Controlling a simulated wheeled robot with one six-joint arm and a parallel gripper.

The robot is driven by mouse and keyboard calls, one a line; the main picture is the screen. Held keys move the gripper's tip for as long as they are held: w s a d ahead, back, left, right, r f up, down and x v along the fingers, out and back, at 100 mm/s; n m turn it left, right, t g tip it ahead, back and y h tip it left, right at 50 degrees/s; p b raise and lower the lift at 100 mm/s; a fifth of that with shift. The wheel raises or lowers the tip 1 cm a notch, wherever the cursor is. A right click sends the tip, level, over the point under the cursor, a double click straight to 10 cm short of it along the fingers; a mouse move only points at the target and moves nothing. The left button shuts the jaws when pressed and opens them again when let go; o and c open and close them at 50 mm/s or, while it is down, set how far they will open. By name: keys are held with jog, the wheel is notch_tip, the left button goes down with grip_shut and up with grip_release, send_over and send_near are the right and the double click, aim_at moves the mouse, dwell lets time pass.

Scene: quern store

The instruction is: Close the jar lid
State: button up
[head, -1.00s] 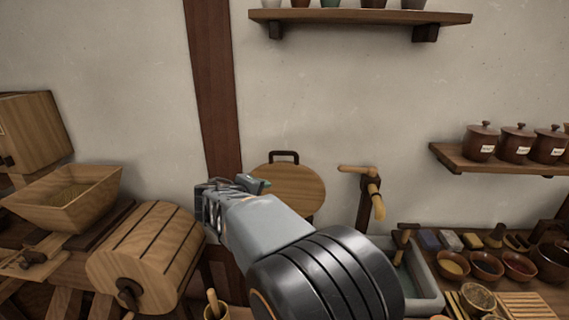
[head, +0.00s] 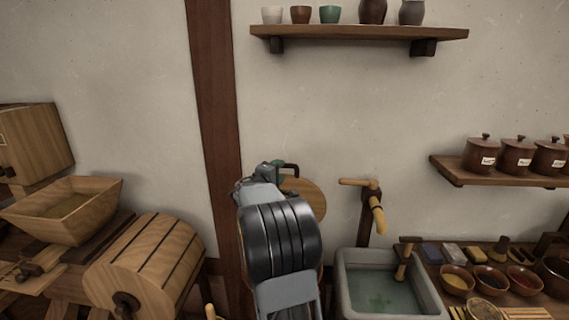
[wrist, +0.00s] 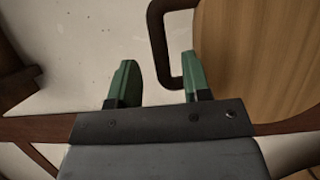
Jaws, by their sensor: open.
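A round wooden lid (head: 308,196) with a dark loop handle stands raised against the wall in the head view, partly behind my arm. Its wooden face (wrist: 262,60) fills the right of the wrist view, with the dark handle (wrist: 157,35) at its left edge. My gripper (wrist: 159,80) is open and empty, with green fingertips. In the wrist view the handle's long bar lies between the fingertips, and the right fingertip overlaps the handle's end. I cannot tell whether they touch. The jar's body is hidden behind my arm.
A stone basin (head: 345,290) with water and a wooden tap (head: 376,205) stand right of my arm. A wooden drum (head: 148,265) and hopper (head: 62,212) are at left. Small lidded jars (head: 516,157) sit on the right shelf. A dark post (head: 215,120) rises behind.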

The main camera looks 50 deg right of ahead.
jog(key=shift+p+x, duration=0.55)
jog(key=shift+x, duration=1.75)
grip_shut()
